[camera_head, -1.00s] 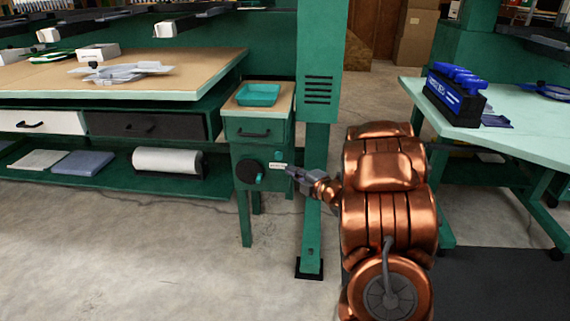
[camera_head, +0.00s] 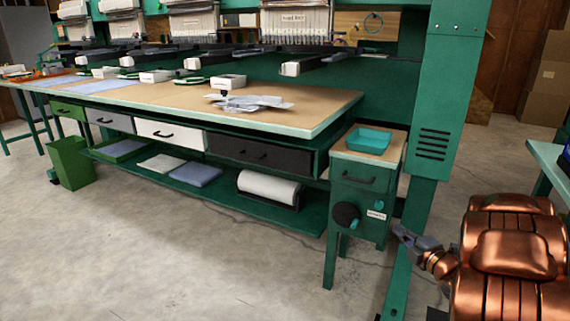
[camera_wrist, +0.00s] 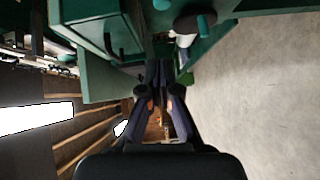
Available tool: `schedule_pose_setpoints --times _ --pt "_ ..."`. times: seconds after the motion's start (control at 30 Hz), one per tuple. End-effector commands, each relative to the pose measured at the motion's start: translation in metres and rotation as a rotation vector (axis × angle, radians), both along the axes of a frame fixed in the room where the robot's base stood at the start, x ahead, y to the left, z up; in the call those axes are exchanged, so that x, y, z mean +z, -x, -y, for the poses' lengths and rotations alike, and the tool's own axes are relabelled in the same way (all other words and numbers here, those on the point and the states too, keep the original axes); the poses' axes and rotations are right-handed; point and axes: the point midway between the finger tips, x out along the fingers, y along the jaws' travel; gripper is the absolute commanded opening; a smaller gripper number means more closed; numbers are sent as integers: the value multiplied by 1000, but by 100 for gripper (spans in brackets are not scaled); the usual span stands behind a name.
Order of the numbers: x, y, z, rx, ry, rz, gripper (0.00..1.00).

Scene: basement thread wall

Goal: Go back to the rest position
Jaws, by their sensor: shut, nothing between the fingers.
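My gripper (camera_head: 404,235) is at the lower right of the head view, at the end of my copper-coloured arm. It is a little right of the small green cabinet (camera_head: 352,208) and close to the green post (camera_head: 406,230). The cabinet has a black knob (camera_head: 345,215) and a white label on its front. In the wrist view my gripper (camera_wrist: 160,72) has its fingers close together with nothing between them. The green cabinet drawer (camera_wrist: 85,22) and the black knob (camera_wrist: 187,24) show beyond the fingers at the top.
A long workbench (camera_head: 330,110) with drawers runs along the wall. A teal tray (camera_head: 368,141) sits on the cabinet. A white roll (camera_head: 268,187) lies on the lower shelf. A green bin (camera_head: 70,163) stands at the left. The concrete floor (camera_head: 180,260) in front is clear.

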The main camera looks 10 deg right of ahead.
Motion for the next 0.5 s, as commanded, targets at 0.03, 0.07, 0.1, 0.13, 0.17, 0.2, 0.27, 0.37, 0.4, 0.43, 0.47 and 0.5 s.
schedule_pose_setpoints --times 0.03,0.07,0.1,0.13,0.17,0.2,0.27,0.37,0.4,0.43,0.47,0.5 --pt "4 -1 0 -4 1 -5 0" --pt "7 -2 0 -7 1 -13 0" --pt "12 -3 0 -15 0 -25 0" --pt "18 -5 0 -25 -1 -37 0" --pt "24 -6 1 -38 -3 -55 0" --pt "33 -8 2 -59 -6 -82 0" --pt "50 -11 4 -101 -12 -127 0" --pt "76 -12 7 -184 -39 -208 0" --pt "88 -12 7 -219 -53 -236 0" --pt "96 -11 9 -249 -64 -257 0" --pt "104 -10 8 -275 -77 -277 0" --pt "114 -8 9 -313 -95 -305 0"
